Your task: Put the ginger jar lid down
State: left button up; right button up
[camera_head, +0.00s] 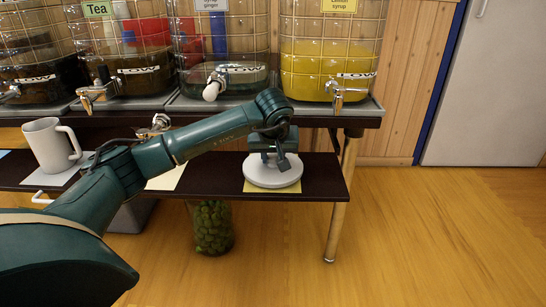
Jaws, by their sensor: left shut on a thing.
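The pale grey round lid (272,181) is at the right end of the dark lower shelf (323,177), over a yellow square mat (257,189). It looks level; I cannot tell whether it rests on the mat or hangs just above it. My left gripper (272,157) points down at the lid's middle and is shut on it; its fingers hide the grip. The ginger syrup jar (222,45), a clear jar with a white-handled tap, stands behind on the upper shelf; its top is out of view. My right gripper is not in view.
A lemon syrup jar (330,55) and a tea jar (125,50) stand beside the ginger jar, taps facing forward. A white mug (48,146) stands on the lower shelf at left. A container of green things (211,226) stands below. The floor at right is clear.

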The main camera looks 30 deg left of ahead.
pick_arm(q)
jog(key=shift+f, duration=0.15)
jog(key=o, duration=0.9)
jog(key=shift+o, duration=0.2)
